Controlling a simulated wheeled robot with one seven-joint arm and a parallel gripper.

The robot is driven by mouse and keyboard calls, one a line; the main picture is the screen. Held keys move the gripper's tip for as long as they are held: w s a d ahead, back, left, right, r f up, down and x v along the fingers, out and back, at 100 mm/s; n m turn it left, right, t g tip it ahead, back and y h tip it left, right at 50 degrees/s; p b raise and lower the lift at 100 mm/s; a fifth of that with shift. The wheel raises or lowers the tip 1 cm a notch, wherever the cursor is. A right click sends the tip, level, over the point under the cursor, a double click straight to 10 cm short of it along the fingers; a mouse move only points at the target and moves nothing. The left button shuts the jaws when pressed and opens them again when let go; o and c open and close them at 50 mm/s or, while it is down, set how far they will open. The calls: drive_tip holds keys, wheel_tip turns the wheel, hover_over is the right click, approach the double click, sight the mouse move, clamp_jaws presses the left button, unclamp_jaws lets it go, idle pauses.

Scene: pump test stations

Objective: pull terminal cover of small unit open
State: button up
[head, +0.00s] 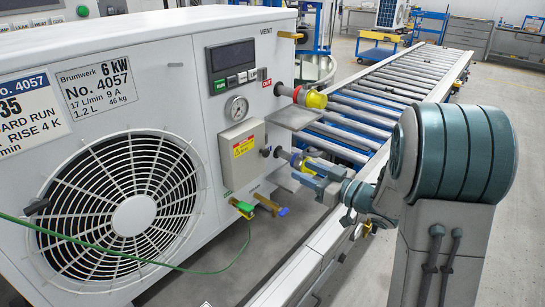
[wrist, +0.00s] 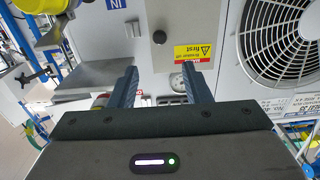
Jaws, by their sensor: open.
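The white unit (head: 110,110), labelled No. 4057 and 6 kW, fills the left of the head view. Its terminal cover (head: 236,160) is a pale box front with a yellow warning label, and it looks closed. A small dark knob (head: 266,152) stands at its right edge. In the wrist view the cover (wrist: 178,20) appears upside down, with the knob (wrist: 160,37) beyond the fingers. My gripper (head: 303,170) is to the right of the cover, apart from it. In the wrist view my gripper (wrist: 158,72) is open and empty, its fingers pointing towards the knob.
A grey shelf (head: 291,118) and a yellow-capped port (head: 311,98) stick out above my gripper. Green and blue-handled valves (head: 270,205) stick out below the cover. A roller conveyor (head: 375,100) runs behind. A green cable (head: 130,262) crosses the fan grille.

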sight(267, 153)
drive_tip(key=x, duration=1.2)
drive_tip(key=shift+p, duration=0.35)
clamp_jaws()
